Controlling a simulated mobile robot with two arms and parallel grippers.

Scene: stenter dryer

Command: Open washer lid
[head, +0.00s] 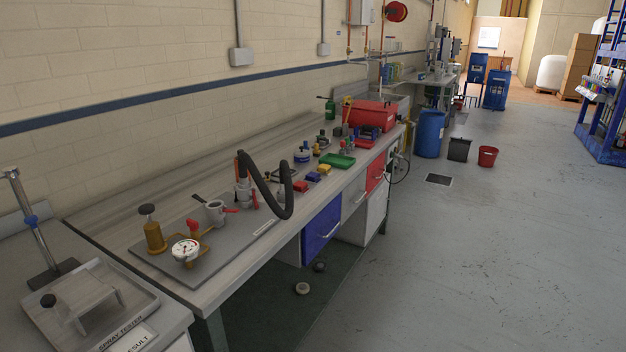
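I cannot make out a washer or a washer lid in the head view. Neither of my grippers shows in this view. The closest machine is a spray tester (122,333) at the bottom left, with a tilted metal plate (85,295) in its tray and an upright rod stand beside it.
A long workbench (150,205) runs along the left wall, carrying a gauge (186,250), a black hose (284,190) and a red toolbox (370,113). Blue drum (429,133), black bucket (459,149) and red bucket (487,156) stand beyond. The floor at right is mostly clear.

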